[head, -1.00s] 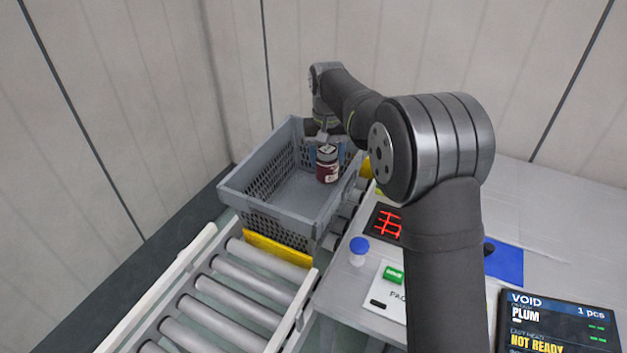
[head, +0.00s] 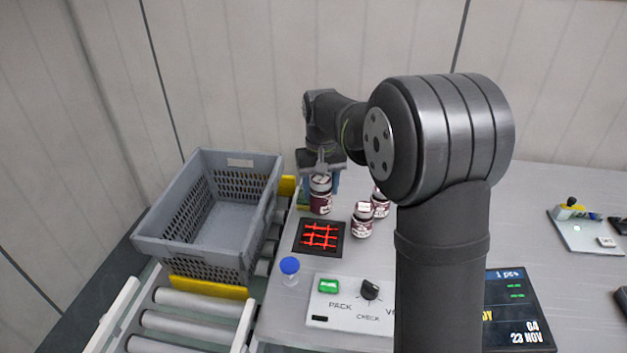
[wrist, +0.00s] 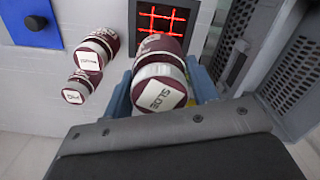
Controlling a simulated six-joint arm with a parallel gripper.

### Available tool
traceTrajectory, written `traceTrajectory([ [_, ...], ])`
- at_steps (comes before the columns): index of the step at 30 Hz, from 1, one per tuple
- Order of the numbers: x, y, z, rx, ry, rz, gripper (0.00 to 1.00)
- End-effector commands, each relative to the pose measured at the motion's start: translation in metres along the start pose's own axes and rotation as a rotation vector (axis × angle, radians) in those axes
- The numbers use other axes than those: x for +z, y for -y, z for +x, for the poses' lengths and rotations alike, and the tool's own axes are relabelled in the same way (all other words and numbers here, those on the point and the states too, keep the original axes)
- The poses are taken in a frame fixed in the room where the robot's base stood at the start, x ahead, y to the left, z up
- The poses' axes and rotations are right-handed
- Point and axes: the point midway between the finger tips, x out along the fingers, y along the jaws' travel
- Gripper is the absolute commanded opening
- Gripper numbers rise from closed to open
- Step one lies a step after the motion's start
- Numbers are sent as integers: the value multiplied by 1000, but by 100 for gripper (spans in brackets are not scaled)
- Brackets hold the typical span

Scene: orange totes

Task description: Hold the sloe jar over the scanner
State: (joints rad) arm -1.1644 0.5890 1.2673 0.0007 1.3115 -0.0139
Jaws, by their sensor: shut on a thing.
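My gripper (head: 321,178) is shut on the sloe jar (head: 321,202), a dark red jar with a pale lid. In the wrist view the jar (wrist: 160,88) has "SLOE" on its lid and sits between blue fingers. The scanner (head: 319,237) is a black square plate with a glowing red grid; it also shows in the wrist view (wrist: 163,20). In the head view the held jar appears just behind the scanner's far edge. I cannot tell its exact height.
Two more dark red jars (head: 361,222) (head: 381,203) stand right of the scanner. A grey crate (head: 155,232) sits on the roller conveyor at left. A display (head: 515,310) is at right.

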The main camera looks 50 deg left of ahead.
Motion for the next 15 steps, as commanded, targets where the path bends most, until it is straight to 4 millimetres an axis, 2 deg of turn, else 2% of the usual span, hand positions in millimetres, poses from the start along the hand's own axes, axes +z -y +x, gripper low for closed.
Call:
traceTrajectory([
  [9,-1,0,43,0,1,0,19],
  [15,-2,0,61,-1,-1,0,19],
])
